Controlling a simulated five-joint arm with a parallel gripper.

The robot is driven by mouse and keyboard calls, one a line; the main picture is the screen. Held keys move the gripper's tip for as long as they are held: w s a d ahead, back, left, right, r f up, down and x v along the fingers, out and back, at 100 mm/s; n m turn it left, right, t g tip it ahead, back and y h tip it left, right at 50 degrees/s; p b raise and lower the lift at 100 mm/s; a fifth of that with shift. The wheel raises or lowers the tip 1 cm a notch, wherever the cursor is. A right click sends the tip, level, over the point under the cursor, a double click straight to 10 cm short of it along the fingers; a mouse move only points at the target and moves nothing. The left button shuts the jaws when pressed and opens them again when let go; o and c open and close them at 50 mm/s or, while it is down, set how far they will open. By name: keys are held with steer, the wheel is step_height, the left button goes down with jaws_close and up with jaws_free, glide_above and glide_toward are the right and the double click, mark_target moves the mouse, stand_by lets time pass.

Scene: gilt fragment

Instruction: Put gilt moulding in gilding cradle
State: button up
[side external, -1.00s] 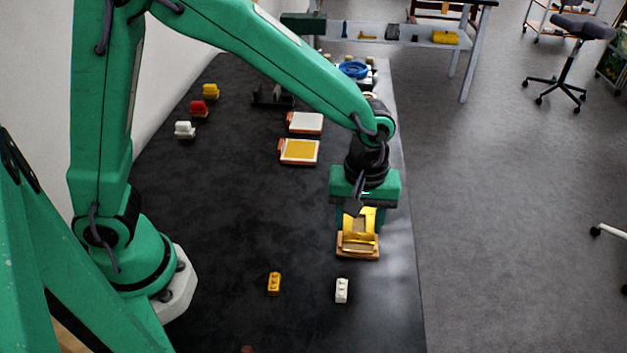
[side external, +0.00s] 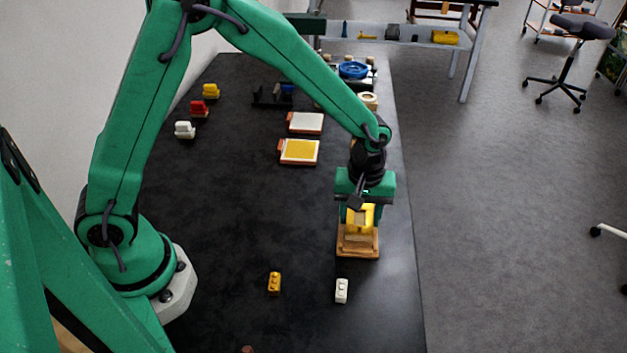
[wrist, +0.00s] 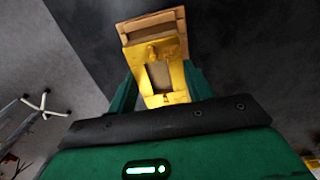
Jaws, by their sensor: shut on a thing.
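The gilt moulding (side external: 361,216) is a small, shiny yellow piece with a greyish face. My gripper (side external: 361,208) points down and is shut on it. In the wrist view the moulding (wrist: 166,97) sits between my two green fingers. The gilding cradle (side external: 358,250) is a light wooden block directly below and a little nearer the camera. In the wrist view the cradle (wrist: 128,27) shows just beyond the moulding, overlapping it in the picture. I cannot tell whether the two touch. The cradle's inside is largely hidden by the moulding.
An orange block (side external: 274,284) and a white block (side external: 341,291) lie in front on the black table. Two flat trays, one yellow-filled (side external: 299,151) and one white (side external: 305,122), lie farther back. The table's right edge is close beside the cradle.

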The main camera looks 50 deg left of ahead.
mark_target(359, 219)
steer(key=shift+f, duration=1)
steer(key=shift+f, duration=0.1)
steer(key=o, duration=1)
step_height(359, 219, up, 12)
steer(key=shift+r, duration=0.15)
steer(key=shift+a+r, duration=0.1)
